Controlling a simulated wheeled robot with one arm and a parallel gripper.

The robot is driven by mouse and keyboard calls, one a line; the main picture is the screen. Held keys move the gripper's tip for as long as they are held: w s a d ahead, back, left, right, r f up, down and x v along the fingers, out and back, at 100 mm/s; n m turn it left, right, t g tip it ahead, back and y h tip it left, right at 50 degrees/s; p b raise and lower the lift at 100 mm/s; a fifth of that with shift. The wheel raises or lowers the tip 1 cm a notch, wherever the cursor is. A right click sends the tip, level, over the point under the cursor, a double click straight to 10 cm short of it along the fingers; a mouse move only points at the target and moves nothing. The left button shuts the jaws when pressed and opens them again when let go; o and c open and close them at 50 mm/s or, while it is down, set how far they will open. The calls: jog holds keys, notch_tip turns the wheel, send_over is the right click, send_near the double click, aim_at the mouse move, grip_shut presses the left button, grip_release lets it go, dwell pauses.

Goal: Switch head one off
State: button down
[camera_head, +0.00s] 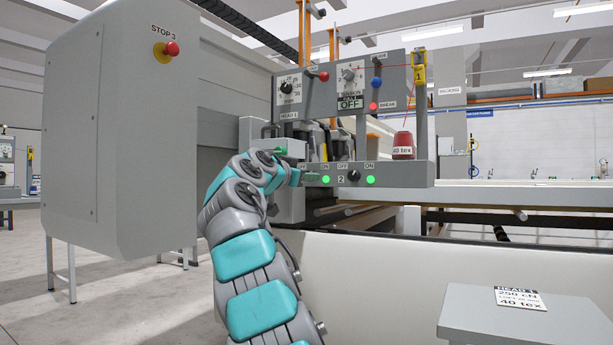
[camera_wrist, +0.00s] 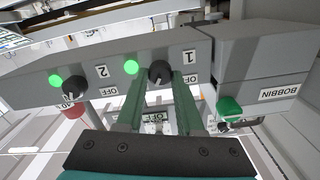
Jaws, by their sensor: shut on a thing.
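The grey switch panel (camera_head: 410,174) carries the row of head switches at the lower front of the machine head. In the wrist view, the black head one knob (camera_wrist: 159,72), beside the label 1, sits between the two green fingertips of my gripper (camera_wrist: 160,78), which is shut on it. A green lamp (camera_wrist: 131,67) beside it is lit. In the head view my gripper (camera_head: 298,178) is at the panel's left end and hides that knob; the lit lamp (camera_head: 326,180) shows just right of it. The turn of the knob is hard to tell.
The head two knob (camera_head: 353,176) is close by, with its own lit green lamp (camera_head: 371,180). A red thread cone (camera_head: 403,146) stands on the panel. A red stop button (camera_head: 171,49) is on the left cabinet.

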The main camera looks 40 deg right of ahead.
jog(key=shift+n, duration=0.3)
jog(key=n+p, duration=0.6)
jog(key=n, duration=0.5)
jog(key=shift+w, duration=0.15)
jog(key=shift+n, duration=0.4)
dwell(0.4)
jog(key=c, duration=0.5)
grip_release()
jog(key=shift+c, duration=0.2)
jog(key=shift+a, duration=0.15)
